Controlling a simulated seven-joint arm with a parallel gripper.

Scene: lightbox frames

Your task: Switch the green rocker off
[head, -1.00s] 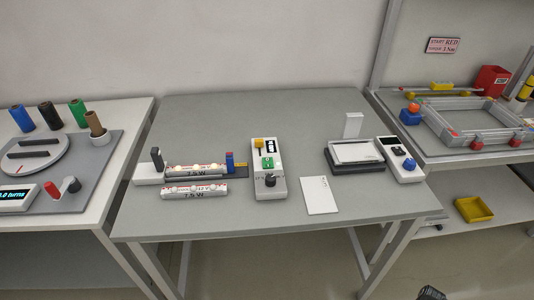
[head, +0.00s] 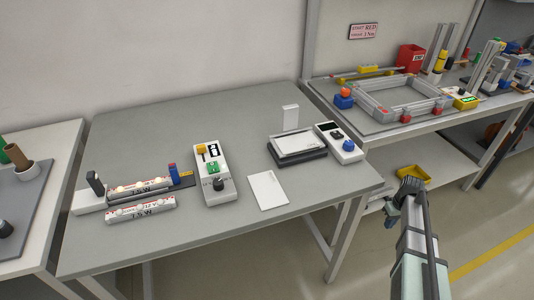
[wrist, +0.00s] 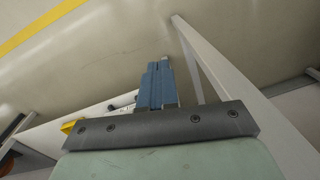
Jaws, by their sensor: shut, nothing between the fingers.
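The green rocker (head: 213,167) sits on a white control box (head: 211,188) on the middle table, between a yellow switch (head: 202,149) and a dark knob (head: 218,184). Its on or off position is too small to tell. My gripper (head: 390,219) is to the right of the table's front right corner, well away from the box. In the wrist view my gripper (wrist: 157,68) has its blue fingers together with nothing between them, with floor and table legs beyond. The rocker is not in the wrist view.
On the table are a tube holder (head: 92,201), a loose tube (head: 141,210), a white card (head: 268,190), a grey-framed plate (head: 298,151) and a box with a blue knob (head: 340,143). A yellow bin (head: 413,173) lies on the lower shelf at right.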

